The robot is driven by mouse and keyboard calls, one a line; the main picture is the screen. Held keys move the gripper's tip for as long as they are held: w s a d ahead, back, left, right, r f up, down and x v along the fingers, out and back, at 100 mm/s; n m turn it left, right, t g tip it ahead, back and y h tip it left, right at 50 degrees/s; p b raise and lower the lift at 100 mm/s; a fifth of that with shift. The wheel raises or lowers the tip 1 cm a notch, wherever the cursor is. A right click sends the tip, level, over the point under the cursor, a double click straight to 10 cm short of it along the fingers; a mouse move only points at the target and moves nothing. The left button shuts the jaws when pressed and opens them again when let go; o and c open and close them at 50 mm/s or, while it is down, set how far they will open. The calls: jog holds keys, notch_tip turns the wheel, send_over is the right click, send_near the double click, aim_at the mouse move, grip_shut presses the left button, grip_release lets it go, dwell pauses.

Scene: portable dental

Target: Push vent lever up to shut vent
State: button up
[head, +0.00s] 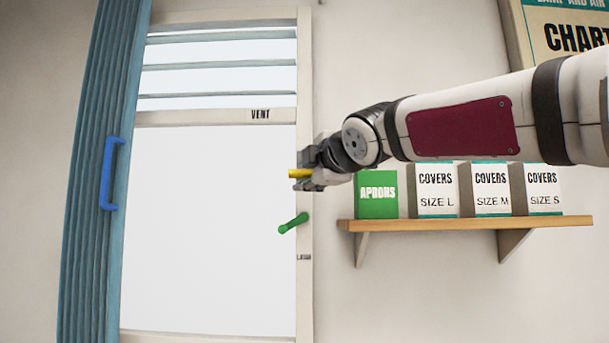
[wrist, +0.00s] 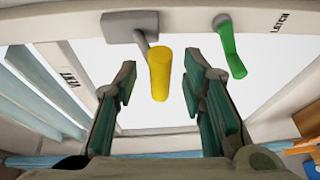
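The vent lever, a yellow cylinder on a grey mount, shows in the head view (head: 298,173) on the right side of the window frame. In the wrist view the yellow lever (wrist: 159,75) stands between the two fingers, with gaps visible on both sides. My gripper (wrist: 158,68) is open around it; in the head view my gripper (head: 312,175) partly hides the lever's mount. The vent (head: 220,65) is at the top of the window, above the VENT label, with thin slats and wide bright gaps between them.
A green latch handle (head: 293,223) is below the yellow lever; it shows at upper right in the wrist view (wrist: 230,50). A blue shutter (head: 95,170) with a blue handle (head: 110,175) stands left. A wooden shelf (head: 470,223) with boxes is right, below my arm.

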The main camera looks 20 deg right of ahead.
jog(key=shift+w+a, duration=0.1)
jog(key=shift+w, duration=0.7)
jog(key=shift+f, duration=0.1)
grip_shut()
